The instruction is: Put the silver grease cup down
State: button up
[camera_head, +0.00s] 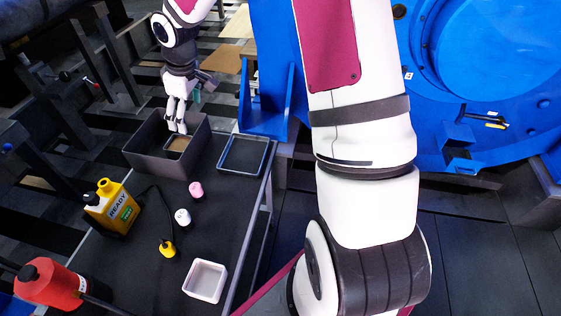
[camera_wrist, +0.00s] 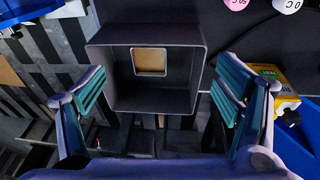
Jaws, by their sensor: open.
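My gripper (camera_head: 177,127) is at the far end of the table, over a dark open-topped box (camera_head: 150,161). In the wrist view, its two teal-padded fingers (camera_wrist: 160,95) are spread wide with nothing between them. The box (camera_wrist: 146,37) lies beyond the fingertips, and a tan square patch (camera_wrist: 150,61) shows inside it. I cannot make out a clearly silver grease cup in either view. A small white cup-like piece (camera_head: 183,217) and a pink one (camera_head: 196,189) stand on the table, apart from my gripper.
A blue-rimmed shallow tray (camera_head: 264,158) lies right of the box. A white tray (camera_head: 205,281), a small yellow oiler (camera_head: 167,248), a yellow bottle (camera_head: 112,206) and a red can (camera_head: 50,284) are nearer. Blue machinery (camera_head: 480,80) stands at right. The table middle has free room.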

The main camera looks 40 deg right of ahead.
jog(key=s+r+m+g+h, duration=0.1)
jog(key=s+r+m+h, duration=0.1)
jog(key=s+r, duration=0.75)
jog(key=s+r+m+h, duration=0.15)
jog(key=s+r, duration=0.45)
jog(key=s, duration=0.7)
jog(key=s+a+m+y, duration=0.1)
jog(key=s+a, duration=0.1)
jog(key=s, duration=0.7)
jog(key=s+a+m+y, duration=0.1)
jog(key=s+m+y, duration=0.1)
jog(key=s, duration=0.7)
jog(key=shift+s+a+r, duration=0.2)
jog(key=shift+a+r, duration=0.2)
jog(key=shift+m, duration=0.25)
